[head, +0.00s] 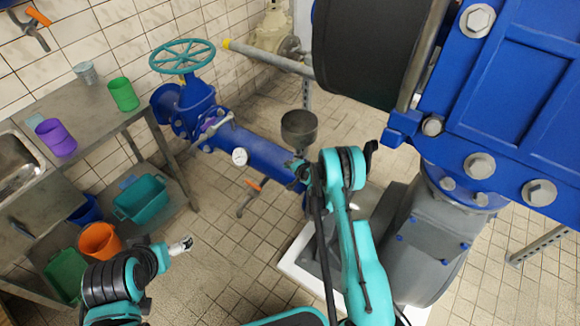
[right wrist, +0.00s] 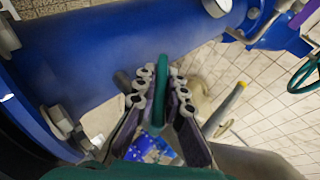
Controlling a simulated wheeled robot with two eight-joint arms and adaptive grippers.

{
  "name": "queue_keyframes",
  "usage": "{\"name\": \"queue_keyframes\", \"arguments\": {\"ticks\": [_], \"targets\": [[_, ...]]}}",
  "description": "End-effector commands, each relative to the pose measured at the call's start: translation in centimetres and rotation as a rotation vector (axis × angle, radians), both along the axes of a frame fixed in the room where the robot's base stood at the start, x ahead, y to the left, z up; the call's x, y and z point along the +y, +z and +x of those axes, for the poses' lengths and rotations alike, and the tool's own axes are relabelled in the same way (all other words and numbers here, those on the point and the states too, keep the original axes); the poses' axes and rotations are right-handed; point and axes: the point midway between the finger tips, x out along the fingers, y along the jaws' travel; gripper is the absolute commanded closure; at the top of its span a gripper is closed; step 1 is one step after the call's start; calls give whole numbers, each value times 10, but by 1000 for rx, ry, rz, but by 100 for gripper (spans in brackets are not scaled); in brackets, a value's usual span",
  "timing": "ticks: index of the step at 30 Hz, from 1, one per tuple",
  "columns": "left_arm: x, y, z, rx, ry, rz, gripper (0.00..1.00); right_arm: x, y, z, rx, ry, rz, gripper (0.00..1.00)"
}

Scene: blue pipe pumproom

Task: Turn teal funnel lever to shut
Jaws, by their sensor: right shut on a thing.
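The grey funnel (head: 299,128) stands on top of the blue pipe (head: 255,150) in the head view. The teal lever (right wrist: 161,85) shows in the right wrist view as a narrow upright bar between my fingers. My right gripper (right wrist: 160,105) is shut on it, with a finger on each side. In the head view my right gripper (head: 299,177) is at the pipe just below the funnel, and my own arm hides most of it and the lever. My left gripper (head: 181,245) is low at the left, away from the pipe; its fingers are too small to judge.
A teal handwheel (head: 182,56) and a gauge (head: 239,156) are on the pipe to the left. An orange-handled lever (head: 252,186) sits below the pipe. A large blue pump housing (head: 500,110) blocks the right. A bench (head: 95,95) with cups stands left. Tiled floor between is clear.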

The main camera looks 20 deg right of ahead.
Motion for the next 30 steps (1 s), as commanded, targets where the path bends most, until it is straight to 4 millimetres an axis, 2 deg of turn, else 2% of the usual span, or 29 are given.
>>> {"name": "queue_keyframes", "arguments": {"ticks": [12, 13, 15, 25, 30], "targets": [[0, 0, 0, 0, 0, 0, 13, 0, 0, 0, -6, 0, 5, 100], [0, 0, 0, 0, 0, 0, 13, 0, 0, 0, -6, 0, 5, 82], [0, 0, 0, 0, 0, 0, 13, 0, 0, 0, -6, 0, 5, 69], [0, 0, 0, 0, 0, 0, 13, 1, 0, 0, 1, 1, -1, 69], [0, 0, 0, 0, 0, 0, 13, 2, 1, 0, 64, 4, -51, 69]]}}
